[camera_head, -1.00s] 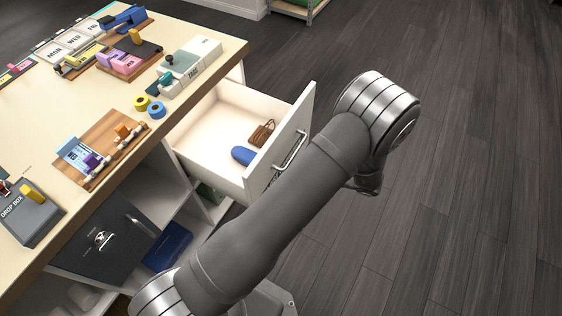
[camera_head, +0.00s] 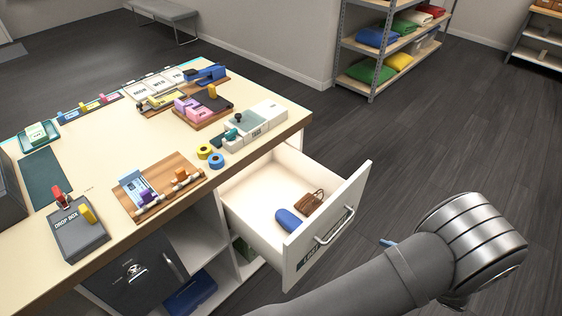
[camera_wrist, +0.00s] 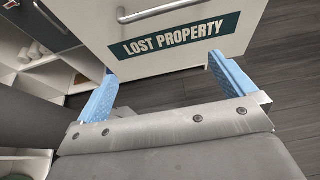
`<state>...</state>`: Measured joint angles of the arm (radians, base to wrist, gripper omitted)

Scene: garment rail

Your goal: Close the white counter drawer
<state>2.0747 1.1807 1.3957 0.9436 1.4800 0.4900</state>
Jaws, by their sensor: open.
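The white counter drawer (camera_head: 258,237) is pulled open from the counter in the head view, its front facing right. Inside lie a blue item (camera_head: 288,220) and a brown item (camera_head: 309,203). Its front carries a metal handle (camera_head: 334,226) and a dark label, which reads "LOST PROPERTY" in the wrist view (camera_wrist: 181,35). My gripper (camera_wrist: 160,75) is open in the wrist view, with its two blue fingers apart and pointing at the lower drawer front. Nothing is between the fingers. I cannot tell whether they touch the front. In the head view my arm mostly hides the gripper.
The counter top (camera_head: 95,165) holds a drop box (camera_head: 78,230), a wooden board and several small items. A dark safe-like box (camera_head: 130,275) stands in the shelf below. A metal shelf rack (camera_head: 385,50) stands at the back.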

